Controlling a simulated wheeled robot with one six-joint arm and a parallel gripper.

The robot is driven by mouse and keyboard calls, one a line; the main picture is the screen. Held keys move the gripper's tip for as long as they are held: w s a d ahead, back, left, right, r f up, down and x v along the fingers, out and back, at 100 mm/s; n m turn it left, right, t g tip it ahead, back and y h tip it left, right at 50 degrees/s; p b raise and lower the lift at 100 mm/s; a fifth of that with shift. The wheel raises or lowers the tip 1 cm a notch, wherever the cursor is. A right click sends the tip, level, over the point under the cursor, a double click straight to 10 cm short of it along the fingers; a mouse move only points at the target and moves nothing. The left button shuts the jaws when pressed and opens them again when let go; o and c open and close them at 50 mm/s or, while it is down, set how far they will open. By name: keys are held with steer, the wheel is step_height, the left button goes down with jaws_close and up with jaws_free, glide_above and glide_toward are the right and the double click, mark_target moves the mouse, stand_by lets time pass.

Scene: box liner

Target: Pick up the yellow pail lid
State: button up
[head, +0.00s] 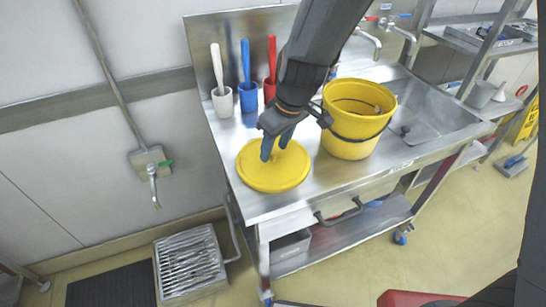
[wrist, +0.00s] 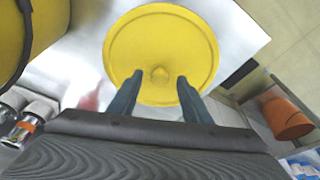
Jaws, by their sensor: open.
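The yellow pail lid (head: 272,172) is a round disc lying flat on the left part of the steel counter in the head view. My gripper (head: 276,146) is over the lid, open, with blue fingertips. In the wrist view my gripper (wrist: 156,84) has its two fingertips on either side of the knob, apart from it. I cannot tell how high the fingertips are above the lid.
The yellow pail (head: 352,140) stands right beside the lid, open on top with something inside. White (head: 222,102), blue (head: 248,97) and red (head: 270,90) holders with brushes stand behind. A sink (head: 410,120) is to the right. The counter's front left corner is clear.

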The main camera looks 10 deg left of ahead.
steer(key=shift+a+f, duration=0.1)
steer(key=shift+f, duration=0.45)
steer(key=shift+c, duration=0.4)
steer(key=shift+w, duration=0.1)
jaws_close()
steer(key=shift+r, duration=0.1)
